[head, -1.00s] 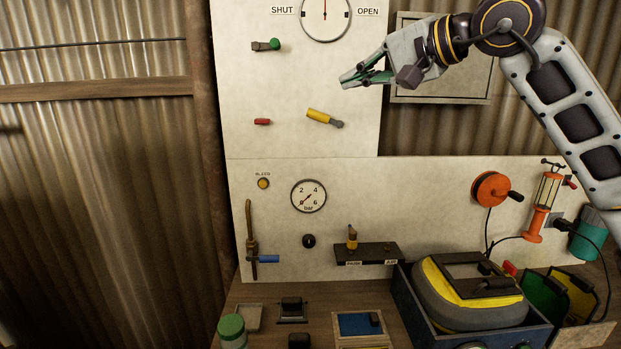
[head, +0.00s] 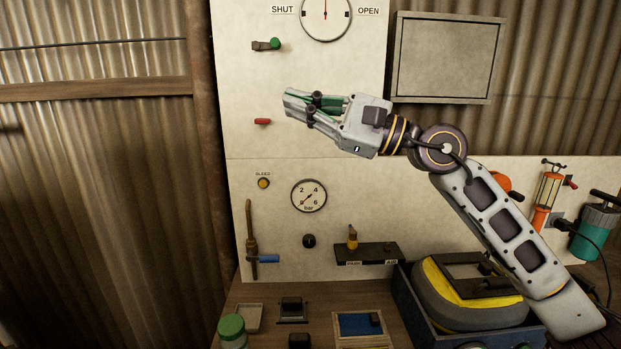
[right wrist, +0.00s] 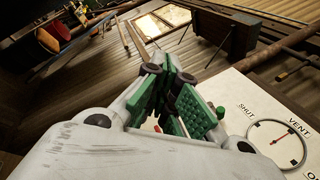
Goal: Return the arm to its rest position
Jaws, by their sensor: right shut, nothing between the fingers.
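My right gripper (head: 288,100) is in front of the upper white panel in the head view, pointing left, just above and right of the small red handle (head: 262,121). Its fingers are shut with nothing between them. The right wrist view shows the closed green-padded fingers (right wrist: 167,85) with no object held. My right arm reaches in from the lower right, across the lower panel. The gripper hides the yellow-handled lever on the upper panel. My left gripper is not in view.
The green-knobbed lever (head: 274,44) and the SHUT/OPEN dial (head: 325,12) are above the gripper. The pressure gauge (head: 308,196) is below it. A grey cabinet (head: 445,58) is at upper right. A blue crate (head: 405,305) with a yellow-grey helmet-like item stands under my arm.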

